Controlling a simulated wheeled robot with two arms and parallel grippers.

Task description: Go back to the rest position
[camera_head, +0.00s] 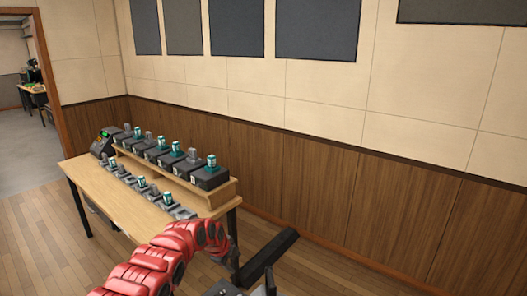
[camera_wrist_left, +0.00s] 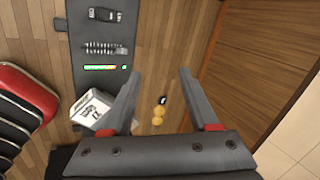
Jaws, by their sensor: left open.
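My left gripper (camera_wrist_left: 158,73) is open and empty in the left wrist view, with its two dark fingers spread apart over the wooden floor. In the head view, my red left arm (camera_head: 170,255) comes in at the bottom, in front of the wooden table (camera_head: 105,193). Only dark parts near its end show there, low in the picture. The table carries a raised shelf (camera_head: 222,193) with a row of dark fader boxes (camera_head: 209,178), and a lower row of grey and teal fader knobs (camera_head: 168,199). My right gripper is not in view.
A wood-panelled wall (camera_head: 330,185) stands behind the fader table. A doorway opens at the far left.

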